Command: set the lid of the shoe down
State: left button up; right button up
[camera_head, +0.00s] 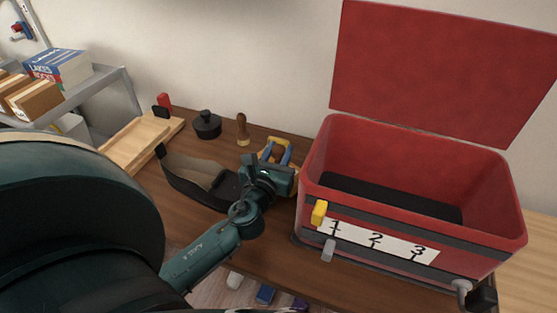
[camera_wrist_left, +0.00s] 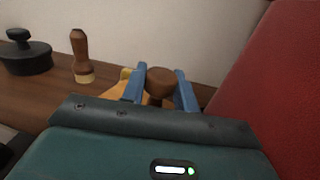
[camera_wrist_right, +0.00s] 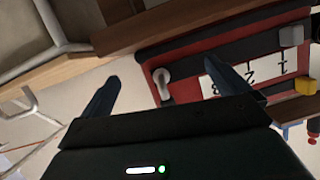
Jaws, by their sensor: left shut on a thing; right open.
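My left gripper (camera_head: 276,146) has its blue fingers shut on a round brown knob (camera_wrist_left: 160,84), just left of the red box. A yellow-orange piece (camera_wrist_left: 122,84) shows by the knob; I cannot tell whether they are one thing or whether it touches the table. No plain shoe shows; I cannot tell whether the held thing is its lid. A long dark open-topped thing with a beige inside (camera_head: 190,167) lies left of the gripper, partly hidden by my arm. My right gripper (camera_wrist_right: 168,72) is open and empty, near the box's numbered front.
The red box (camera_head: 412,165) stands right, its red lid (camera_head: 440,70) upright behind. A yellow latch (camera_head: 319,213) and a grey one (camera_head: 329,250) stick out in front. A black knobbed pot (camera_head: 206,125), wooden-handled tool (camera_head: 242,130) and wooden tray (camera_head: 140,140) stand at the back.

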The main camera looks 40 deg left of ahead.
pick_arm(q)
jog(key=shift+f, duration=0.45)
jog(key=o, duration=0.9)
